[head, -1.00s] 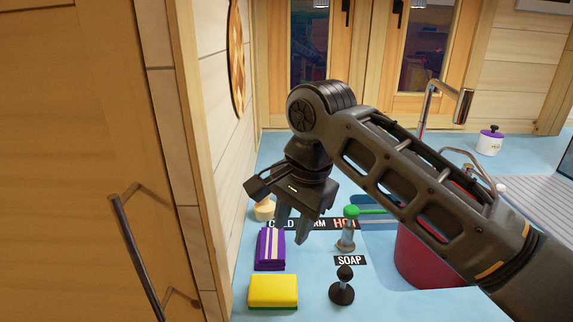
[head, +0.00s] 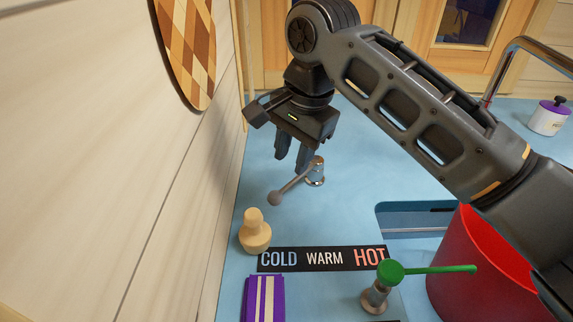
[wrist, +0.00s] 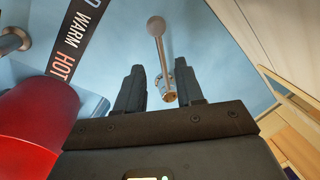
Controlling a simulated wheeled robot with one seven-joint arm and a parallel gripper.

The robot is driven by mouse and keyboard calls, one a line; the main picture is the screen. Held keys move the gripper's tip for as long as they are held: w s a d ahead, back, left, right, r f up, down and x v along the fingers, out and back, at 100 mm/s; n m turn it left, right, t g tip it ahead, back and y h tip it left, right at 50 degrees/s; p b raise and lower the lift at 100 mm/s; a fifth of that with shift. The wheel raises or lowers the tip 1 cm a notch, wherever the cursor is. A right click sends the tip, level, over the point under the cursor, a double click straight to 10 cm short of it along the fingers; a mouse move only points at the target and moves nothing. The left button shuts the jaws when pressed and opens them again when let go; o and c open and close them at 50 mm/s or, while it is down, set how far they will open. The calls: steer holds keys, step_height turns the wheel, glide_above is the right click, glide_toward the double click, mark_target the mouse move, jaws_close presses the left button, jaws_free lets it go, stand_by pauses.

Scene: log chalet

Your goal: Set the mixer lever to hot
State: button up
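The mixer lever (head: 290,186) is a thin grey rod with a round knob on a short metal base (head: 315,175). It stands on the blue counter behind the label strip (head: 322,259) reading COLD, WARM, HOT. The knob end points down-left, toward the COLD side. My gripper (head: 293,160) is just left of and above the lever's base in the head view, fingers pointing down. In the wrist view the fingers are apart, and the lever (wrist: 161,45) shows beyond and between them (wrist: 159,88). I see no clear contact. The gripper holds nothing.
A green-handled metal post (head: 378,292) stands in front of HOT. A wooden stopper-like piece (head: 254,232) and a purple striped item (head: 265,298) are at left, near the wall. A red pot (head: 475,262) is at right. Bare counter lies between strip and lever.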

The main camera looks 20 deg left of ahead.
mark_target(285, 189)
steer(key=f, duration=0.3)
steer(key=a+f, duration=0.1)
steer(key=f, duration=0.3)
steer(key=shift+w+a+f+p, duration=0.15)
steer(key=shift+a+f+p, duration=0.05)
steer(key=shift+p, duration=0.15)
jaws_close()
stand_by(1.1)
